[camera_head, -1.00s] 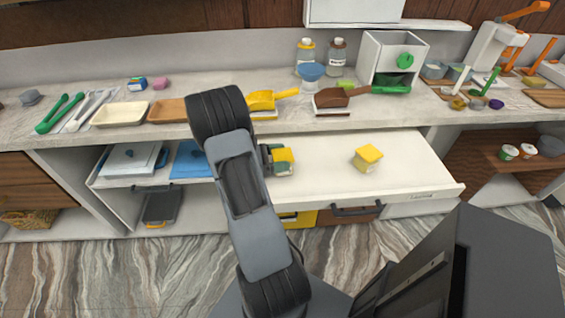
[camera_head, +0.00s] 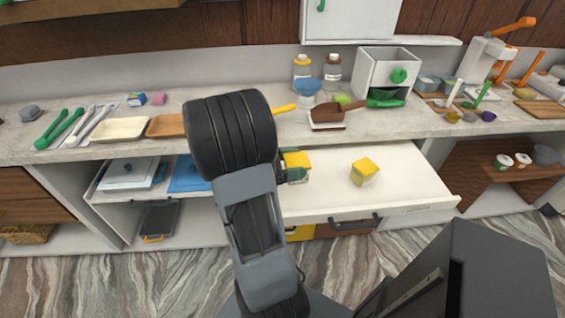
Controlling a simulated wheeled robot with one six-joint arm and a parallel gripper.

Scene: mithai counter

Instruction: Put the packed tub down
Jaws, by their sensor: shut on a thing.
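A tub with a yellow lid (camera_head: 297,159) is held in my gripper (camera_head: 292,174), which shows just right of my dark arm link. My gripper is shut on this tub, and the arm hides part of both. The tub appears upright over the left part of the white pulled-out surface (camera_head: 405,185). I cannot tell whether its base touches that surface. A second tub with a yellow lid (camera_head: 364,171) stands on the same surface, to the right and apart from the held one.
A blue board (camera_head: 188,176) lies on the left shelf. The pulled-out surface is clear between and right of the tubs.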

